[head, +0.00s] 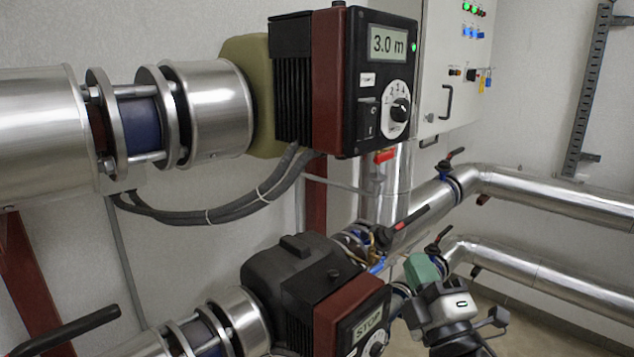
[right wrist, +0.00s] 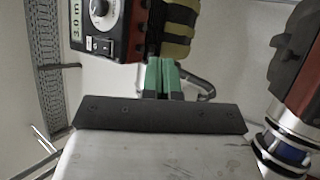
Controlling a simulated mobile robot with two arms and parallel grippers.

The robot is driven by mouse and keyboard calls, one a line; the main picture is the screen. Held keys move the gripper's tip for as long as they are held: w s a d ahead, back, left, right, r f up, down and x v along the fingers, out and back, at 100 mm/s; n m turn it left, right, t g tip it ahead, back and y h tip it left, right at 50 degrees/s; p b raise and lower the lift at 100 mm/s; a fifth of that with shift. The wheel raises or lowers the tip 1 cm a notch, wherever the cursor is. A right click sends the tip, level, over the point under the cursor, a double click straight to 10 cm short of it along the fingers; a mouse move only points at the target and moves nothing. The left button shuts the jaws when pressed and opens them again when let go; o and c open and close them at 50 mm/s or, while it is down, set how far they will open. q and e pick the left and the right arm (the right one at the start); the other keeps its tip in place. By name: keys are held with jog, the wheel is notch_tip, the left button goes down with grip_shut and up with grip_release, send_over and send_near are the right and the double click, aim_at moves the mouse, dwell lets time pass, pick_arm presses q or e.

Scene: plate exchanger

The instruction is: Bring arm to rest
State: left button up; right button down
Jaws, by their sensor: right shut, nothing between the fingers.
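My right gripper (head: 421,268) is at the lower right in the head view, with green fingers and a grey and black body. It is in front of the silver pipes and to the right of the lower pump. In the right wrist view its green fingers (right wrist: 164,76) are side by side, shut with nothing between them. My left gripper is not in view.
The upper pump control box (head: 362,85) reads 3.0 m; it also shows in the right wrist view (right wrist: 98,30). The lower pump box (head: 350,312) reads STOP, close left of my right gripper. Silver pipes (head: 545,272) and a valve lever (head: 408,218) surround it. A cabinet (head: 455,60) stands behind.

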jog(key=s+d+f+m+g+h, duration=0.2)
jog(key=s+f+m+g, duration=0.2)
jog(key=f, duration=0.4)
jog(key=s+d+f+m+g+h, duration=0.2)
jog(key=s+f+m+g, duration=0.15)
jog(key=f, duration=0.35)
jog(key=s+d+f+m+g+h, duration=0.1)
jog(key=s+f+m+g+h, duration=0.2)
jog(key=f+m, duration=0.35)
jog(key=s+f+m+g+y, duration=0.1)
jog(key=s+f+g, duration=0.4)
jog(key=s, duration=0.4)
jog(key=s+f+m+g, duration=0.2)
jog(key=s+f+g, duration=0.2)
jog(key=s+f, duration=0.3)
notch_tip(320, 180, down, 24)
jog(key=s+g, duration=0.1)
jog(key=s, duration=0.1)
jog(key=s+d+f+g, duration=0.1)
jog(key=s+d+f, duration=0.2)
jog(key=s+f, duration=1.3)
jog(key=shift+s+f+n+b, duration=0.3)
jog(key=shift+f, duration=0.65)
